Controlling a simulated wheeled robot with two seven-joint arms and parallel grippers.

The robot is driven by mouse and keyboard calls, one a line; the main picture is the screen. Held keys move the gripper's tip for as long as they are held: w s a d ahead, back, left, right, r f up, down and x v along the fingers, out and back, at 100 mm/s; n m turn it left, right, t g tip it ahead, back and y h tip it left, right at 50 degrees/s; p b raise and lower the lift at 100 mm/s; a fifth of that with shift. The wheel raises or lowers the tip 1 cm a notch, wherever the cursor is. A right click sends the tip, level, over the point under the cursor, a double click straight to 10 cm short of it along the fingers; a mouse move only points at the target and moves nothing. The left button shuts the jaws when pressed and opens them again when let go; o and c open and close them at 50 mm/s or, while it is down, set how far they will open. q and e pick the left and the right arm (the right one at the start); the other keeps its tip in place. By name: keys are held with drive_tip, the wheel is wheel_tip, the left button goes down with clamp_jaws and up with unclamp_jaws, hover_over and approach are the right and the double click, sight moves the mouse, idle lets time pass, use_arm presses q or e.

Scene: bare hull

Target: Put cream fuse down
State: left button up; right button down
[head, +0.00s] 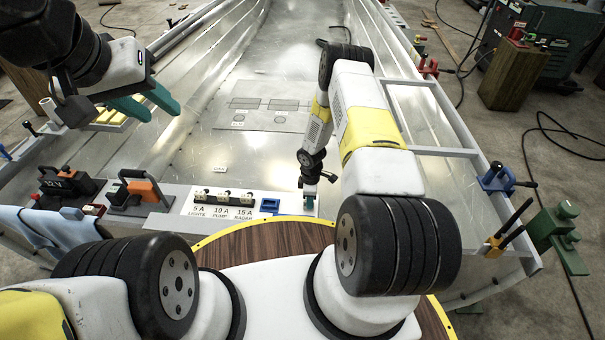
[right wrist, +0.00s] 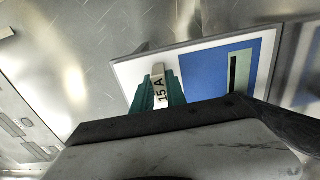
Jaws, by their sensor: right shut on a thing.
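The cream fuse (right wrist: 157,71), marked 15 A, is between the teal fingers of my right gripper (right wrist: 160,90), which are shut on it. In the right wrist view it appears over the white border beside a blue patch (right wrist: 203,73) with a dark slot (right wrist: 234,72). I cannot tell whether the fuse touches the surface. In the head view my right gripper (head: 309,203) is at the right end of the white labelled panel (head: 180,222), and the fuse is hidden there. My left gripper (head: 152,104) is open and empty, high at the left.
The hull floor (head: 270,85) is mostly clear.

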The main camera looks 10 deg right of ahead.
drive_tip(key=c, duration=1.3)
unclamp_jaws()
drive_tip(key=shift+f, duration=0.15)
drive_tip(key=shift+c, duration=0.2)
wheel_tip(320, 180, up, 45)
drive_tip(key=s+d+m+t, duration=0.2)
drive_tip(key=m+t, duration=0.1)
drive_tip(key=m, duration=0.4)
drive_tip(key=s+a+r+m+t+y, duration=0.1)
drive_tip(key=s+a+r+m, duration=0.1)
drive_tip(key=s+r, duration=0.6)
drive_tip(key=s+a+r+m+t+y, duration=0.1)
drive_tip(key=s+a+r+m+t, duration=0.1)
drive_tip(key=s+r+m, duration=0.3)
drive_tip(key=s+r, duration=0.4)
drive_tip(key=s, duration=0.5)
drive_tip(key=shift+a, duration=0.3)
